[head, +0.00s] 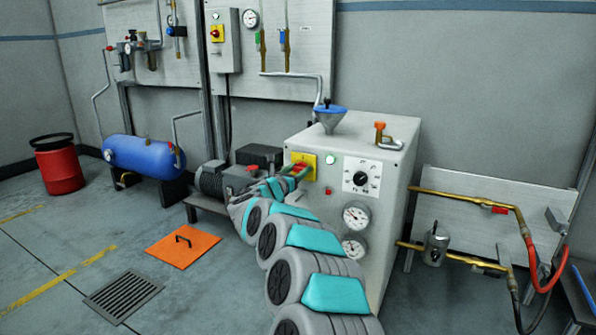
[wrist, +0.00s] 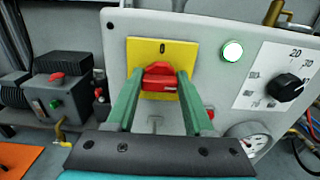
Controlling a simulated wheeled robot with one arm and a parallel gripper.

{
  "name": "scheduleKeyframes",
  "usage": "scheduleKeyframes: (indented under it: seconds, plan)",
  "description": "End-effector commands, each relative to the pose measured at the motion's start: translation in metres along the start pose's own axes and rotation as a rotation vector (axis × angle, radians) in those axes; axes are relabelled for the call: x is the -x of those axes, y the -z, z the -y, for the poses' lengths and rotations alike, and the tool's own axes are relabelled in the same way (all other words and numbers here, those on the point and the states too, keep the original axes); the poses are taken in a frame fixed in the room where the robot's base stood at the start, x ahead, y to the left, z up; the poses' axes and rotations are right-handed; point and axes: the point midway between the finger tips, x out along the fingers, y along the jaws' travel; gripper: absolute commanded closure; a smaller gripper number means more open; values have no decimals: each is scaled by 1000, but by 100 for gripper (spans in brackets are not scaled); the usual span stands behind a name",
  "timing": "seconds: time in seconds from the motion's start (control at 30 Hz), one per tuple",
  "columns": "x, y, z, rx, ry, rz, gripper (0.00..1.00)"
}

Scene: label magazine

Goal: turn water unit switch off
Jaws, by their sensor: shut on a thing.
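The water unit (head: 362,140) is a pale grey cabinet with a blue funnel on top. Its switch is a red handle (wrist: 160,83) on a yellow plate (wrist: 132,56), at the upper left of the front panel. A "0" shows at the top of the plate in the wrist view. My gripper (wrist: 159,75) has its green fingers on both sides of the red handle and is shut on it. In the head view my gripper (head: 292,175) reaches the plate from the left and partly covers the handle. Lower plate markings are hidden or not readable.
A round lamp (wrist: 232,51) beside the plate looks bright white. A black dial (wrist: 286,87) and gauges (head: 355,216) sit to the right and below. A pump with a dark box (head: 258,156) stands left of the cabinet. An orange floor plate (head: 176,247) lies on the floor.

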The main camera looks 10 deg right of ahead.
Motion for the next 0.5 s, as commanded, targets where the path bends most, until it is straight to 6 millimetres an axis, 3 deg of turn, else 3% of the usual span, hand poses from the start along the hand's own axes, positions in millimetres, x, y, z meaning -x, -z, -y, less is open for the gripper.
scheduleKeyframes:
  seconds: [0.03,0.27,0.5]
  plan:
    - [0,0,0,0,0,0,75]
    - [0,0,0,0,0,0,100]
    - [0,0,0,15,0,0,100]
